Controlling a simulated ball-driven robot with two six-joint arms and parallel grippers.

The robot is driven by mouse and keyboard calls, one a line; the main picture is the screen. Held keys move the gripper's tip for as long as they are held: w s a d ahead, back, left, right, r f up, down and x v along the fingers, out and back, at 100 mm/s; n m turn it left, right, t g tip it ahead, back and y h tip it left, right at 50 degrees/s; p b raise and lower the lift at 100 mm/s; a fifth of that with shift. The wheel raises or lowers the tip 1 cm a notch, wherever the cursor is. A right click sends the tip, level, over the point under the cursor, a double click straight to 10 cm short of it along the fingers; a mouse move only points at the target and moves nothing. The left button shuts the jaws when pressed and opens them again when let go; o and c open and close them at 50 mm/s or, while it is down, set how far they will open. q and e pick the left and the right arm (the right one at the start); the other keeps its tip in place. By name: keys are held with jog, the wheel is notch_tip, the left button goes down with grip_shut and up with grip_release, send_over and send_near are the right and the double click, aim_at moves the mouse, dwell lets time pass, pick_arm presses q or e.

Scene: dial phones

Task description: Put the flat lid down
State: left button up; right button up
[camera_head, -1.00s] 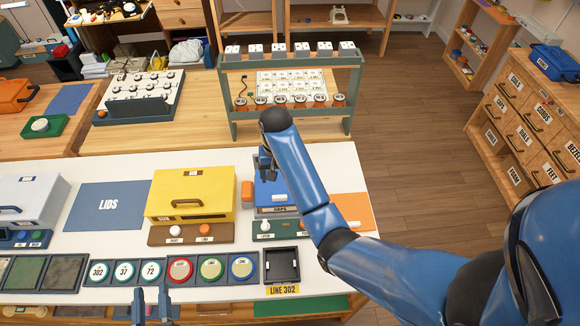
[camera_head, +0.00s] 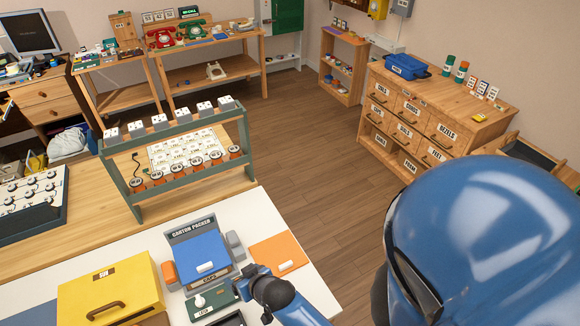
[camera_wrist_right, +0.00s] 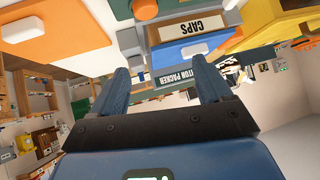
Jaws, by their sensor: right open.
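The blue packer (camera_head: 196,248) stands on the white table with its lettered panel raised. A flat blue surface with a white grip (camera_head: 205,267) lies in front of the panel, above a CAPS label. I cannot tell whether this is the flat lid. My right gripper (camera_head: 247,270) is low beside the packer's right front, partly hidden by its own wrist. In the right wrist view its two fingers (camera_wrist_right: 160,66) are apart with nothing held between them. The packer's blue surface (camera_wrist_right: 178,53) shows beyond the fingertips, and I cannot tell if they touch it. My left gripper is out of view.
An orange mat (camera_head: 272,250) with a small white piece lies right of the packer. A yellow box (camera_head: 110,285) stands to its left. An orange block (camera_head: 170,273) and a grey block (camera_head: 235,245) flank the packer. The green rack (camera_head: 190,112) stands behind.

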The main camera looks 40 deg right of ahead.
jog(key=s+d+r+n+t, duration=0.1)
jog(key=s+d+r+t, duration=0.2)
jog(key=s+r+t, duration=0.5)
jog(key=s+r, duration=0.9)
jog(key=shift+d+h, duration=0.15)
jog(key=shift+h, duration=0.25)
